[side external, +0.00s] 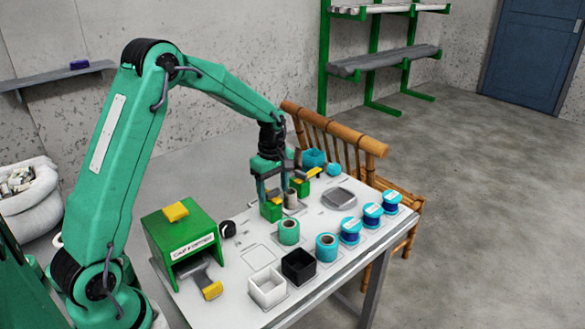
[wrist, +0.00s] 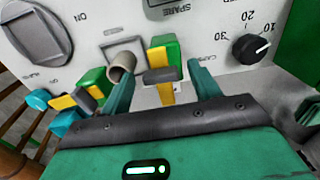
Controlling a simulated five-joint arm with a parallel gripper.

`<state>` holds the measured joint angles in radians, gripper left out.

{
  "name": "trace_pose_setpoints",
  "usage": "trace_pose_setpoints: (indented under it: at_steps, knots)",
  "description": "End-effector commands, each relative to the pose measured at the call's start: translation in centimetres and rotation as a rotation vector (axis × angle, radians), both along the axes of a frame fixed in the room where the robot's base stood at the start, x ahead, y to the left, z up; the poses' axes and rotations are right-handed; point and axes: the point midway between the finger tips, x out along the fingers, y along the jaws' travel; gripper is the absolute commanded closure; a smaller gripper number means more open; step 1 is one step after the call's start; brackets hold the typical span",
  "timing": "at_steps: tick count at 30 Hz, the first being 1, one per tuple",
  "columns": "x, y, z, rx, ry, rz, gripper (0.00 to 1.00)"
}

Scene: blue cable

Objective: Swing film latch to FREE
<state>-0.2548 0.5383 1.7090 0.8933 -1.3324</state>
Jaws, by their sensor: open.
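A green block with a yellow part (wrist: 165,52) and a grey-ended yellow lever (wrist: 163,80) stand ahead of my gripper (wrist: 163,85) in the wrist view. My gripper's green fingers are open, one either side of the lever, with no visible hold. In the side view, my gripper (side external: 272,182) is low over a green block (side external: 271,211) and hides its top. A second green block (wrist: 92,78) with a yellow lever (wrist: 64,102) is to the left, also visible in the side view (side external: 301,187). I cannot read which latch is film, nor a FREE mark.
A grey-brown roll (wrist: 122,66) stands between the two blocks. A black dial (wrist: 250,48) is on the right. The side view shows a green box (side external: 185,238), a white bin (side external: 267,286), a black bin (side external: 299,266) and several spools along the table's right edge.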

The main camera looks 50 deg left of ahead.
Motion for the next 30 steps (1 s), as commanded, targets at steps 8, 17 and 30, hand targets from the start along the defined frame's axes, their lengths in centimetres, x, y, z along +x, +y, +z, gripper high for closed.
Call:
trace_pose_setpoints:
  at_steps: [8,17,30]
  knots:
    - [0.1,0.0,1.0,0.001,-0.002,-0.001,0.38]
    - [0.1,0.0,4.6,0.001,-0.004,0.0,0.38]
    - [0.0,0.0,7.8,0.0,0.0,0.0,0.38]
